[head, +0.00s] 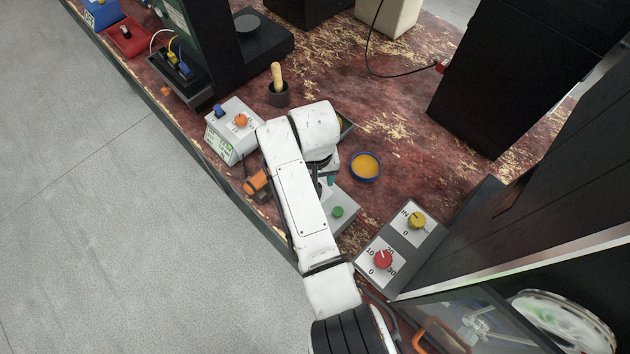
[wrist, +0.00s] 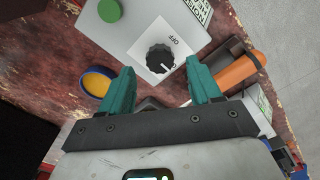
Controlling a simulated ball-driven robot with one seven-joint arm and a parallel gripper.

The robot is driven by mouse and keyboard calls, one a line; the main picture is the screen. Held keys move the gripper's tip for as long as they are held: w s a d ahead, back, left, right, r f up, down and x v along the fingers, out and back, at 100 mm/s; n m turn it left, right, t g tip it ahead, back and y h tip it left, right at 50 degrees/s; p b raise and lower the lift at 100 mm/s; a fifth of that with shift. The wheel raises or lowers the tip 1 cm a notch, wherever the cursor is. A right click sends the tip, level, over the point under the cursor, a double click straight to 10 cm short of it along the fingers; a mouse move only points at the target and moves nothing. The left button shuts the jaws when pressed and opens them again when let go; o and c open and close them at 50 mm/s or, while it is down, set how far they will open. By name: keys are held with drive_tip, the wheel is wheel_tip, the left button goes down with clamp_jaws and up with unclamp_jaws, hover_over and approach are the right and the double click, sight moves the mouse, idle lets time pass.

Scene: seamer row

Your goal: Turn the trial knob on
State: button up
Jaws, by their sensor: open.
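A black ribbed knob (wrist: 160,58) sits on a white plate on a pale grey box (wrist: 135,35) in the wrist view. "OFF" is printed above right of it; another mark at its lower right is partly hidden. Its white pointer line seems to point to the lower right. No label reading "trial" can be made out. My gripper (wrist: 161,84) is open, its teal fingers apart on either side just below the knob, not visibly touching it. In the head view my arm hides the knob; the box's green button (head: 337,212) shows.
An orange-handled tool (wrist: 240,70) lies right of the box. A blue bowl with yellow contents (head: 365,167) stands nearby. Another box carries a yellow knob (head: 417,220) and a red knob (head: 383,260); a white box has an orange knob (head: 240,121). A dark cabinet (head: 560,200) bounds the right.

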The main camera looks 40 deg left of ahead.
wheel_tip(320, 180, up, 8)
drive_tip(key=shift+b, duration=0.3)
idle(0.6)
